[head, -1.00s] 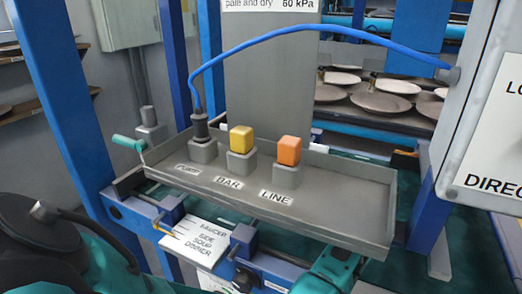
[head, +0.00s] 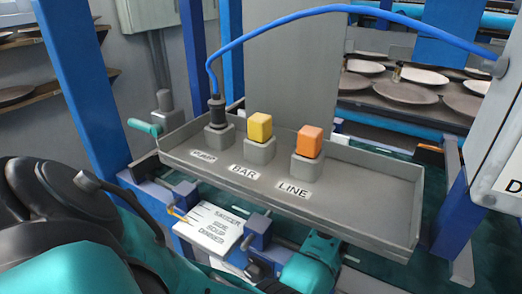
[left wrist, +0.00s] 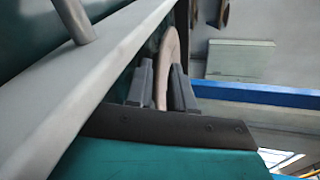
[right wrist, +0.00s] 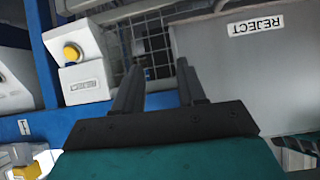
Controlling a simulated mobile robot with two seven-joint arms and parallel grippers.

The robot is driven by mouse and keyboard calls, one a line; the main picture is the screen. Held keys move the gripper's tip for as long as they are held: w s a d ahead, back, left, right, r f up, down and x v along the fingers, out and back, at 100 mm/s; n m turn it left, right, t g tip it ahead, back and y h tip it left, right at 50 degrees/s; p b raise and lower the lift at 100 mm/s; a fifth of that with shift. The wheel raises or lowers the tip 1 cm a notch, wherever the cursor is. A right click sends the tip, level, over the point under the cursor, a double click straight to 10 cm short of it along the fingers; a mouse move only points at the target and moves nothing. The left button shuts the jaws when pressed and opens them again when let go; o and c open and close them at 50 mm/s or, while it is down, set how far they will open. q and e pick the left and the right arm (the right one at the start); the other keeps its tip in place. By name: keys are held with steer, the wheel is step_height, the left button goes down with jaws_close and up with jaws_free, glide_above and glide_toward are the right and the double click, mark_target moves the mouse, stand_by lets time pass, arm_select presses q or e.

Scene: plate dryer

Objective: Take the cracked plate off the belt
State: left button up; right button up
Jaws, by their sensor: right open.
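In the left wrist view my left gripper (left wrist: 163,85) has its two fingers against either side of a beige plate (left wrist: 168,50), seen edge-on. Only part of its rim shows, and I cannot see a crack on it. In the right wrist view my right gripper (right wrist: 158,82) is open with nothing between its fingers, facing a grey panel with a REJECT label (right wrist: 256,25). Neither gripper's fingers show in the head view. Several plates (head: 385,89) lie at the back right in the head view, too far off to tell any crack.
A grey tray (head: 350,212) carries a yellow block (head: 259,127), an orange block (head: 310,142) and a black plug with a blue cable (head: 290,27). Blue posts (head: 78,90) frame the left. A box with a yellow button (right wrist: 73,52) and wire mesh (right wrist: 145,45) are near my right gripper.

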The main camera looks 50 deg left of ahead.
arm_select(q)
steer(key=x, duration=0.4)
steer(key=shift+a, duration=0.1)
steer(key=shift+c, duration=0.2)
jaws_close()
steer(key=shift+r, duration=0.1)
